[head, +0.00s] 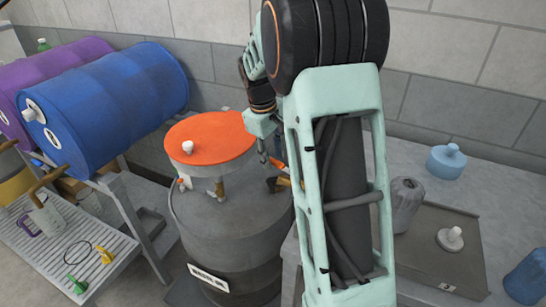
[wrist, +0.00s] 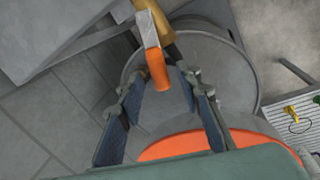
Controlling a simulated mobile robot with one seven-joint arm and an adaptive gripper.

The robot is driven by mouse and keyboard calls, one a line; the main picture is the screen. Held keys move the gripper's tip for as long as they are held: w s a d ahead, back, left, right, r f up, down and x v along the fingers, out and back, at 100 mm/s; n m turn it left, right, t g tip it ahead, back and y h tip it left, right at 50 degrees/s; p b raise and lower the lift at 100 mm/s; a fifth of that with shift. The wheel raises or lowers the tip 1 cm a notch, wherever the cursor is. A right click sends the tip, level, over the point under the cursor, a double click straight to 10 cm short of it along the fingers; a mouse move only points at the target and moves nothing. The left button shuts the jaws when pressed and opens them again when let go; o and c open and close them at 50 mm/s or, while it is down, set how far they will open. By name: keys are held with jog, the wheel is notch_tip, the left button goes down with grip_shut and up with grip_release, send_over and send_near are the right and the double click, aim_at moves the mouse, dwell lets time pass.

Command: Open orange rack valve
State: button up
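The orange valve handle (wrist: 158,70) is a short orange grip on a pale metal lever. It joins a brass valve body (wrist: 170,38) at the rim of the grey drum. In the head view the handle (head: 278,164) is a small orange piece above the brass fitting (head: 284,182), partly hidden by my arm. My gripper (wrist: 166,82) is open, with its blue-padded fingers on either side of the handle's end. I cannot tell whether either finger touches it. In the head view my gripper (head: 263,155) points down between the orange round top (head: 212,134) and the valve.
The grey drum (head: 225,240) stands under the orange top. Blue (head: 110,95) and purple (head: 50,70) barrels lie on a rack at left. A metal table (head: 430,180) at right holds a grey canister (head: 404,200) and a light-blue jug (head: 446,162).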

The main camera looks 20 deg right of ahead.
jog(key=shift+f, duration=0.2)
grip_shut()
dwell(0.4)
jog(key=shift+s+a+n, duration=0.3)
jog(key=shift+a+n, duration=0.05)
jog(key=shift+n, duration=0.45)
jog(key=shift+s+a+n, duration=0.3)
jog(key=shift+n, duration=0.5)
grip_release()
